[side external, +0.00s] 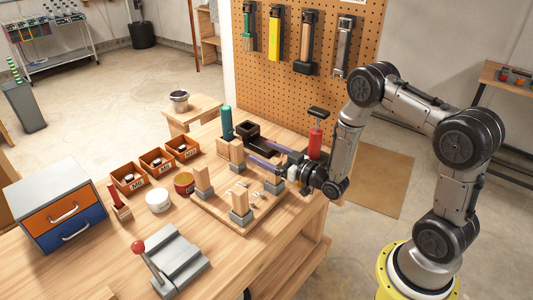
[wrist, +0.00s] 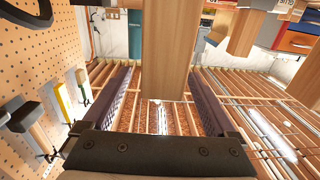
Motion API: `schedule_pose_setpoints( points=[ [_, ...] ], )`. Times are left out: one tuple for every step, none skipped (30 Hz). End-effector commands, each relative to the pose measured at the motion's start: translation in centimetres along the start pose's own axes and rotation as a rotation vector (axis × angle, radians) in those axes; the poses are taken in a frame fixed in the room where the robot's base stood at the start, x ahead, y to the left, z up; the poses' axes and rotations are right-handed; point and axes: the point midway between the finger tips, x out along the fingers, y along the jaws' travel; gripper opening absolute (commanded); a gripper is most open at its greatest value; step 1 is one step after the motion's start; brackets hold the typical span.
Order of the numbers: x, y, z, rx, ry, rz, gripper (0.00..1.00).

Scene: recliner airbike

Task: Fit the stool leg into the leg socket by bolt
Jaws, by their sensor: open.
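In the side view my gripper (side external: 252,157) reaches left over the table with its two long purple fingers apart. A pale wooden stool leg (side external: 237,152) stands by the fingertips. In the wrist view a wooden leg (wrist: 165,55) shows between the open fingers (wrist: 160,100), with gaps on both sides. A grey socket (side external: 273,184) is at the board's right, below the fingers. Small pale pieces, perhaps bolts, (side external: 240,186) lie on the board; too small to tell.
Orange bins (side external: 127,180), a white round container (side external: 158,200) and a red tin (side external: 184,183) stand left of the board. A grey device with a red-knobbed lever (side external: 180,262) is in front. A teal cylinder (side external: 227,123) and a black holder (side external: 252,135) stand behind.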

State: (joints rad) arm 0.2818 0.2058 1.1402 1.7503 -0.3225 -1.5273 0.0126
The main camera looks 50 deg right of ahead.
Motion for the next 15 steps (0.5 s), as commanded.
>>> schedule_pose_setpoints(
  points=[
    [-0.1, 0.0, 0.0, 0.000, -0.001, 0.000, 0.92],
    [-0.2, 0.0, 0.0, 0.000, -0.001, 0.000, 0.92],
    [-0.4, 0.0, 0.0, 0.000, -0.001, 0.001, 0.92],
    [-0.6, 0.1, 0.0, 0.000, -0.001, 0.001, 0.92],
    [-0.9, 0.1, 0.0, 0.000, -0.001, 0.002, 0.92],
    [-1.4, 0.1, 0.1, 0.001, -0.002, 0.002, 0.92],
    [-1.8, 0.1, 0.1, 0.001, -0.002, 0.001, 0.92],
    [-2.3, 0.1, 0.0, 0.000, -0.002, 0.001, 0.92],
    [-3.1, 0.1, 0.1, 0.001, -0.002, 0.003, 0.92],
    [-3.7, 0.1, 0.1, 0.000, -0.003, 0.004, 0.92],
    [-4.4, 0.1, 0.0, 0.000, -0.002, 0.003, 0.92],
    [-5.3, 0.1, 0.1, 0.002, -0.003, 0.005, 0.92],
    [-6.0, 0.1, 0.0, 0.002, -0.001, 0.004, 0.92],
    [-6.7, 0.1, 0.1, 0.001, -0.003, 0.005, 0.92],
    [-7.6, 0.2, 0.0, 0.000, -0.002, 0.005, 0.92]
  ],
)
